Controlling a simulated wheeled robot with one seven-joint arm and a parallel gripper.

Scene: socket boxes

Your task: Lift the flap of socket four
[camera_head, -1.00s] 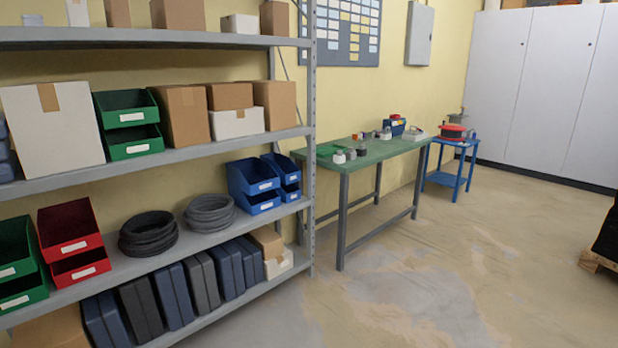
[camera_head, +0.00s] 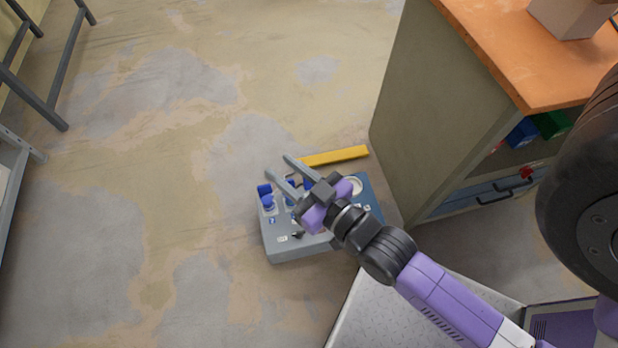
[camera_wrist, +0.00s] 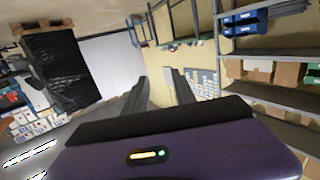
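A grey box (camera_head: 290,247) with blue sockets stands on the floor in the head view. Blue socket parts (camera_head: 266,197) show at its left side; part of its top is hidden behind my gripper. I cannot tell which socket is number four or whether its flap is lifted. My gripper (camera_head: 279,164) is above the box in this view, its two grey fingers apart and empty, pointing to the upper left. In the wrist view the two dark fingers (camera_wrist: 159,88) also stand apart, with the room behind them.
A yellow bar (camera_head: 334,157) lies behind the box. A cabinet with an orange top (camera_head: 490,50) stands close to its right. A grey metal plate (camera_head: 385,318) is at the bottom.

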